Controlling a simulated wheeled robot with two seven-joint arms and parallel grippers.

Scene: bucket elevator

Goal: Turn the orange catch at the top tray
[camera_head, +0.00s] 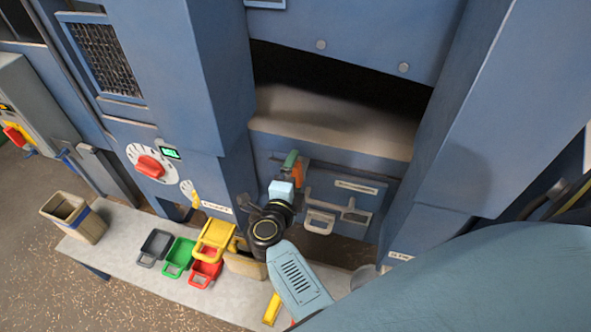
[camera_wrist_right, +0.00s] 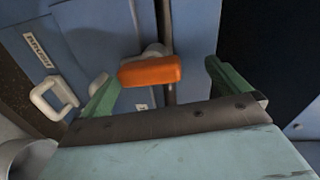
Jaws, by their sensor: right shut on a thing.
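The orange catch (camera_head: 298,174) sits on the blue front of the machine, below the dark opening. In the right wrist view the orange catch (camera_wrist_right: 150,71) is a short bar on a pale round mount, lying between the green fingers. My right gripper (camera_head: 291,163) is at the catch and shut on it; the wrist view shows its fingers (camera_wrist_right: 165,82) on either side. In the head view my gripper partly hides the catch. A pale handle (camera_head: 319,222) is on the labelled panel to the right of the catch. My left gripper is not in view.
A grey bench (camera_head: 128,225) below holds a grey bin (camera_head: 155,246), a green bin (camera_head: 179,256), a yellow bin (camera_head: 214,238) and a red bin (camera_head: 205,271). A red knob (camera_head: 150,166) is on the left. Blue columns flank the opening.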

